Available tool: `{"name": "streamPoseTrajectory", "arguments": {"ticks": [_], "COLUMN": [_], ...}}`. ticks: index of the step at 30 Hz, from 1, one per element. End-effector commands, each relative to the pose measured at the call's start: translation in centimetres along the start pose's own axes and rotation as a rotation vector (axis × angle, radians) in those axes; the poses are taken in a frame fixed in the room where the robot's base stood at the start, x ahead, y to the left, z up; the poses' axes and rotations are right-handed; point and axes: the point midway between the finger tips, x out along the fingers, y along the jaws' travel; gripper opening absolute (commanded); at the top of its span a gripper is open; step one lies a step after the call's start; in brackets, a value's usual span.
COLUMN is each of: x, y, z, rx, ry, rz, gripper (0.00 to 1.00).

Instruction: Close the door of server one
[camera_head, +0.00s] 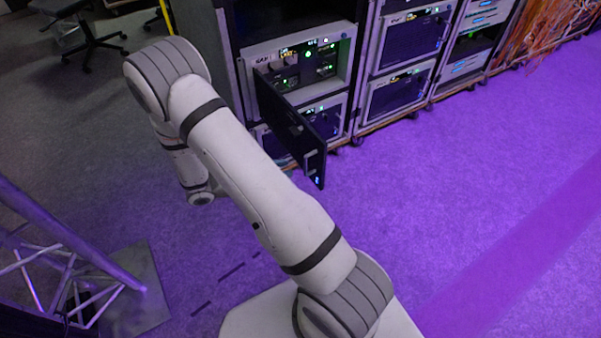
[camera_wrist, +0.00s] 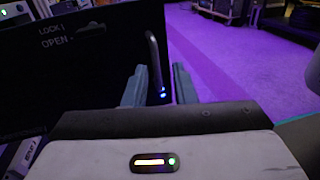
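The door of a server (camera_head: 290,122) is a dark panel that stands swung open, out from a rack unit with lit green indicators (camera_head: 318,65). In the wrist view the door (camera_wrist: 75,75) fills the left side, with "LOCK" and "OPEN" lettering. A grey upright handle (camera_wrist: 153,52) and a blue light are near its right edge. My gripper (camera_wrist: 159,70) is open, its two fingers apart. The handle shows in the gap between them; I cannot tell if they touch it or how deep they reach. In the head view my gripper is not visible.
More server racks (camera_head: 405,50) stand in a row to the right, with orange cables (camera_head: 545,30) beyond. A metal truss (camera_head: 75,265) is at lower left and an office chair (camera_head: 85,35) at upper left. The purple-lit floor in front of the racks is clear.

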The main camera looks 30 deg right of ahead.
Motion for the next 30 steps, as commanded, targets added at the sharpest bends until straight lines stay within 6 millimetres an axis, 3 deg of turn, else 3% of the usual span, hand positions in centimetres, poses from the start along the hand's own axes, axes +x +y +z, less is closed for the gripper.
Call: {"name": "streamPoseTrajectory", "arguments": {"ticks": [1,5,19,30], "x": [-0.1,0.2,6.8,7.7], "y": [0.1,0.4,0.7,0.7], "z": [-1.1,-1.6,-1.3,-1.2], "rx": [-0.014,-0.029,-0.03,-0.029], "ry": [-0.019,-0.042,-0.042,-0.041], "rz": [0.019,0.041,0.038,0.039], "gripper": [0.24,0.24,0.24,0.24]}}
